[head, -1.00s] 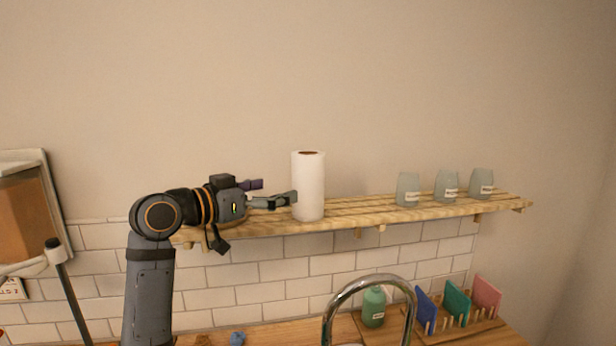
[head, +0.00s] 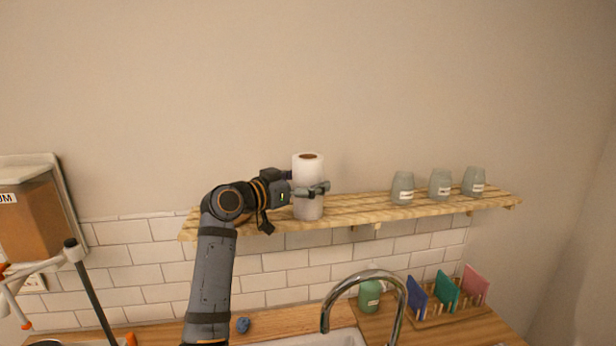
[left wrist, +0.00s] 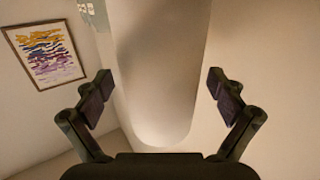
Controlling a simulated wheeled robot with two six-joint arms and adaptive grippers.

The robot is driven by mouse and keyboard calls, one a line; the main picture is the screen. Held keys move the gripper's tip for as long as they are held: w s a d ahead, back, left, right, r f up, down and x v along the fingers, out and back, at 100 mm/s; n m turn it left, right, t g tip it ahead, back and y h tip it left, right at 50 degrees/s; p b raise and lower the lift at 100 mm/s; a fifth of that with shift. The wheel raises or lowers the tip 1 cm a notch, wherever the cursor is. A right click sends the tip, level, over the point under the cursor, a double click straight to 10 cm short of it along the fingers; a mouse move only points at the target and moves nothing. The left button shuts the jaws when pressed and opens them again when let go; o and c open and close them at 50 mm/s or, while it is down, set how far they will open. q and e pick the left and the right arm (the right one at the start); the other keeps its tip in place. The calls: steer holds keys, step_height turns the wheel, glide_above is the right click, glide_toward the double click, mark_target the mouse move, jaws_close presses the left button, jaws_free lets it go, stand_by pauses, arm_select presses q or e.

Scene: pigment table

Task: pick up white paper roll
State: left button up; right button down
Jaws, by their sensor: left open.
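The white paper roll (head: 308,170) stands upright on the wooden shelf (head: 350,213), near its left end. My left gripper (head: 312,188) reaches it from the left at about mid-height. One finger shows in front of the roll in the head view; the far finger is mostly hidden behind it. In the left wrist view the roll (left wrist: 160,70) stands between the two open fingers (left wrist: 160,98), with a visible gap on each side. My right gripper is not in view.
Several grey-blue cups (head: 440,185) stand on the right part of the shelf. Below are a curved tap (head: 365,275), a green bottle (head: 369,296) and a rack with coloured boards (head: 447,290). A wall dispenser (head: 35,210) hangs at the left. The shelf between roll and cups is clear.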

arm_select(q)
steer(key=shift+w+d+f, duration=0.1)
steer(key=shift+w+d, duration=0.1)
steer(key=shift+s+a, duration=0.1)
steer(key=shift+a, duration=0.1)
steer(key=c, duration=0.5)
steer(key=shift+d, duration=0.1)
steer(key=c, duration=0.8)
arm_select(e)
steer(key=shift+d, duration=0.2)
